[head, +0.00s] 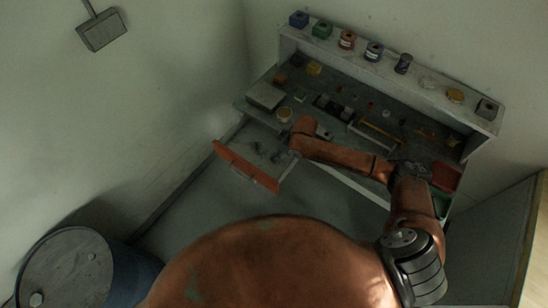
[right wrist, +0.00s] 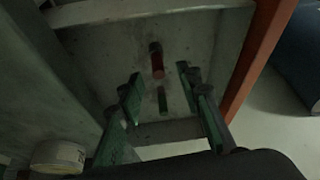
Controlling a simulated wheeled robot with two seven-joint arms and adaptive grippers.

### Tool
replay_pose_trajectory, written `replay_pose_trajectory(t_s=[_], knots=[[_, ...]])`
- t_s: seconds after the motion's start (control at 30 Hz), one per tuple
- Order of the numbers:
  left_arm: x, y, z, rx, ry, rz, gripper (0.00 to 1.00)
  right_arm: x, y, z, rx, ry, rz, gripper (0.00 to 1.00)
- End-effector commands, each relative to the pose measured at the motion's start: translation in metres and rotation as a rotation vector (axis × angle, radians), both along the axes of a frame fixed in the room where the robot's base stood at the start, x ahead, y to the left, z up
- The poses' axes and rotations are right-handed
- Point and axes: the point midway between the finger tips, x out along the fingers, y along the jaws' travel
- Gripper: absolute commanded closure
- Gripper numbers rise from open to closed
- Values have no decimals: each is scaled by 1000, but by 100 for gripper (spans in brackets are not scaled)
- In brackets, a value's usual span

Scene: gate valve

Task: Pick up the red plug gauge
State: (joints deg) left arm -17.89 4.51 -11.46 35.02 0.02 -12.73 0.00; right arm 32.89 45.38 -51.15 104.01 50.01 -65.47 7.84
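The red plug gauge (right wrist: 157,66), a small cylinder with a dark end and a red end, lies on the floor of the open drawer (head: 235,143). In the right wrist view it is just beyond the fingertips, near the middle. My right gripper (right wrist: 164,92) is open with nothing between its green-padded fingers that I can see held; the gauge is apart from them. In the head view my right gripper (head: 283,153) is over the drawer, and the gauge is too small and dark to make out. My left gripper is not in view.
The drawer's orange front (head: 245,166) and grey walls surround the space. The workbench (head: 265,97) above carries several small items. A blue drum (head: 75,268) stands at lower left.

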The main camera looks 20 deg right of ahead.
Motion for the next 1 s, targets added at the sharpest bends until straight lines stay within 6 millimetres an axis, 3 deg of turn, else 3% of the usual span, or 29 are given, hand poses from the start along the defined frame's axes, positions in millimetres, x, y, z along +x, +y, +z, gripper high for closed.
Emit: replay_pose_trajectory(t_s=[0.23, 0.4, 0.53, 1.0], knots=[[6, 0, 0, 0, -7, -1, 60, 9, 9, -33, 0, 2, 2, 68], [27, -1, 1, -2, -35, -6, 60, 11, 10, -38, -2, 0, 3, 68], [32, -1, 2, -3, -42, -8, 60, 11, 11, -38, -1, 0, 4, 68], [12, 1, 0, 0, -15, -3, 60, 11, 11, -38, -1, 0, 4, 99]])
